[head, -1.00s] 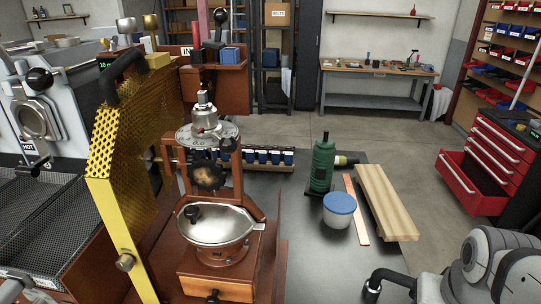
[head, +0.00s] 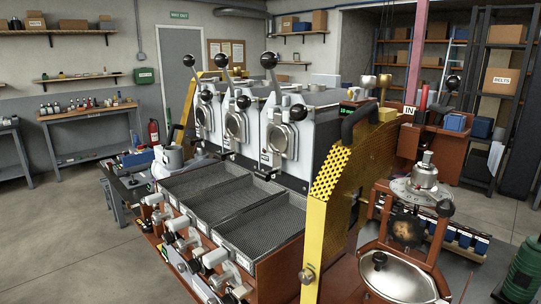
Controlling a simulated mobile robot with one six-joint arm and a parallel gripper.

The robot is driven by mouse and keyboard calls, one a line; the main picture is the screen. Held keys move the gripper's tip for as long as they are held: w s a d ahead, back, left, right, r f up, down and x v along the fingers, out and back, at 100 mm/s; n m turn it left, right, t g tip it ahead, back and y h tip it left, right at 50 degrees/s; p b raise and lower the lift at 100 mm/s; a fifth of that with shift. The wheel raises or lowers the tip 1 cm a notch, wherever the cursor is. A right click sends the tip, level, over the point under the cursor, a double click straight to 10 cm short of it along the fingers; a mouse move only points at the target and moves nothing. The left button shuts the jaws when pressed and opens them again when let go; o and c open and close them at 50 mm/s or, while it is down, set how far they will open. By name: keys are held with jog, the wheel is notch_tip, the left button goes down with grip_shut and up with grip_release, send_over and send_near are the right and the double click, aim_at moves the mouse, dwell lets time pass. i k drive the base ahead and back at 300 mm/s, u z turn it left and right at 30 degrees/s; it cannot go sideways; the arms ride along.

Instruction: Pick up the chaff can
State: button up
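A pale grey can-like vessel (head: 168,160) stands at the far left end of the sample roaster, on a dark bench surface. It is small in the head view, and I cannot tell for certain whether it is the chaff can. The roaster (head: 285,130) has several white-fronted barrels with black-knobbed levers, and mesh trays (head: 262,228) in front. My gripper is not in view.
A yellow perforated guard (head: 350,190) stands between the roaster and a brown grinder (head: 400,245) at the right. A green bottle (head: 524,270) is cut off at the right edge. Bare concrete floor (head: 75,245) lies open at the left.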

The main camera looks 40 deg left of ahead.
aim_at(174, 158)
jog(key=u, duration=3.05)
jog(key=i, duration=2.1)
jog(key=z, duration=0.8)
